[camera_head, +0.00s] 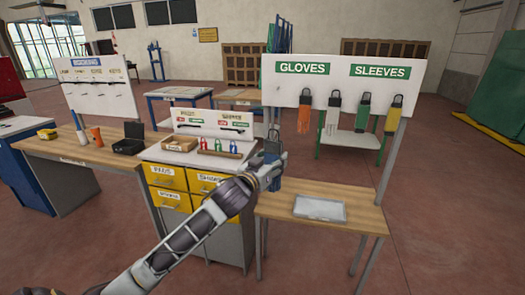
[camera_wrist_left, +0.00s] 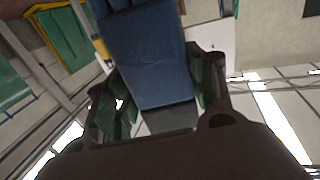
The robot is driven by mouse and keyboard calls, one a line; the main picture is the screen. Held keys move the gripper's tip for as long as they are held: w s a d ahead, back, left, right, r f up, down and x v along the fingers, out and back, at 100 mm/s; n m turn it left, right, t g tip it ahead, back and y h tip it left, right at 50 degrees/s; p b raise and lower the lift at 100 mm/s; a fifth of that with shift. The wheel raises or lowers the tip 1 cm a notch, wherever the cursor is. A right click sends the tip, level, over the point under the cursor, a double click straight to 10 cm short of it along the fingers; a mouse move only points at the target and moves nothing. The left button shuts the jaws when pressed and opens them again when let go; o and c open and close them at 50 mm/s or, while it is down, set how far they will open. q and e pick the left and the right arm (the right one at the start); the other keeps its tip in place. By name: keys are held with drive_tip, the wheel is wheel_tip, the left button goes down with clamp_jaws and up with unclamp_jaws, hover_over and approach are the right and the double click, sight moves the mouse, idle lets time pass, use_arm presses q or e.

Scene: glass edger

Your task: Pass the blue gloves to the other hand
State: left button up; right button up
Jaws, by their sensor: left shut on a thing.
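The blue gloves (camera_head: 273,145) hang in the air in front of the left part of the GLOVES and SLEEVES board. My left gripper (camera_head: 271,165) is shut on them, at the end of the arm that reaches up from the lower left. In the left wrist view the blue gloves (camera_wrist_left: 148,55) fill the space between the two fingers of my left gripper (camera_wrist_left: 158,92), with a dark band at their near end. My right gripper is not in view.
The white board (camera_head: 340,85) carries several hanging items in orange, pale and green. Below it a wooden table (camera_head: 280,208) holds a grey tray (camera_head: 320,209). Yellow drawers (camera_head: 165,176) and a workbench (camera_head: 75,150) with tools and a black box stand left.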

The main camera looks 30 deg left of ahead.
use_arm(q)
drive_tip(key=s+d+f+m+h, duration=0.1)
drive_tip(key=s+d+f+h, duration=0.1)
drive_tip(key=d, duration=0.6)
drive_tip(key=s+d+f+m+g+h, duration=0.1)
drive_tip(key=s+d+f+m+h, duration=0.1)
drive_tip(key=d, duration=0.7)
drive_tip(key=s+d+f+m+g+h, duration=0.1)
drive_tip(key=s+d+f+m+h, duration=0.1)
drive_tip(key=d, duration=0.6)
drive_tip(key=s+f+h, duration=0.1)
drive_tip(key=s+f, duration=0.1)
drive_tip(key=s, duration=0.1)
drive_tip(key=shift+s+d+f+h, duration=0.2)
drive_tip(key=shift+h, duration=0.1)
